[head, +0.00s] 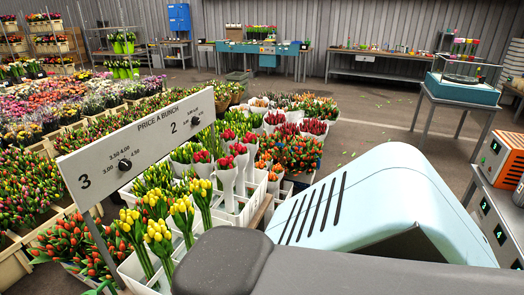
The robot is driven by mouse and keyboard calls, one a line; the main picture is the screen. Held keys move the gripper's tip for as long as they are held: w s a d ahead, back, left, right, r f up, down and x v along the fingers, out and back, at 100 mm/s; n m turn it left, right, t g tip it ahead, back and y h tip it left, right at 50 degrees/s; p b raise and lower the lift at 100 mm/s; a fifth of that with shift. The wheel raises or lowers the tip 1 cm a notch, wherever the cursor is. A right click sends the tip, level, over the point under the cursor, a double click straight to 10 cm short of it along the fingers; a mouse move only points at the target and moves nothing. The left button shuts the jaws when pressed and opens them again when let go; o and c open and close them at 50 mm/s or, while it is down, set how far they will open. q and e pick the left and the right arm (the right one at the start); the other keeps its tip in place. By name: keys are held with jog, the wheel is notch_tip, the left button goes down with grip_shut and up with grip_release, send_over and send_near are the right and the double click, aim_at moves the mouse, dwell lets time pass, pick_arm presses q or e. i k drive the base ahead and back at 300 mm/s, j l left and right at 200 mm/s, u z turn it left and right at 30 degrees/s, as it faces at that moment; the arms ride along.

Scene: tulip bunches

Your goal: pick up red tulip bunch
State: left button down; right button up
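Several red tulip bunches stand upright in white containers in the middle of the head view. A red tulip bunch in a white sleeve (226,163) stands near the front. Another sleeved red tulip bunch (239,149) is just behind it. A further red tulip bunch (202,157) is to their left, and more red tulips (314,127) stand at the back right. I see neither gripper, so I cannot tell their state. No bunch is seen being held.
Yellow tulip bunches (159,235) stand in front of the red ones. A white price board (140,142) crosses the left side. Crates of mixed tulips (30,180) fill the left. Large close shapes block the lower right. Open floor (385,140) lies beyond, before the workbenches (380,62).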

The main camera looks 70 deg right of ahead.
aim_at(226, 168)
jog(key=z, duration=1.95)
jog(key=u, duration=0.4)
jog(key=i+l+u, duration=0.15)
jog(key=l+u, duration=0.15)
jog(key=u, duration=0.15)
jog(key=i+l+u, duration=0.1)
jog(key=l+u, duration=0.35)
jog(key=i+l+u, duration=0.1)
jog(key=l+u, duration=0.2)
jog(key=l, duration=0.55)
jog(key=l+u, duration=0.3)
jog(key=l, duration=1.5)
jog(key=l+u, duration=0.1)
jog(key=l, duration=0.8)
jog(key=k, duration=0.05)
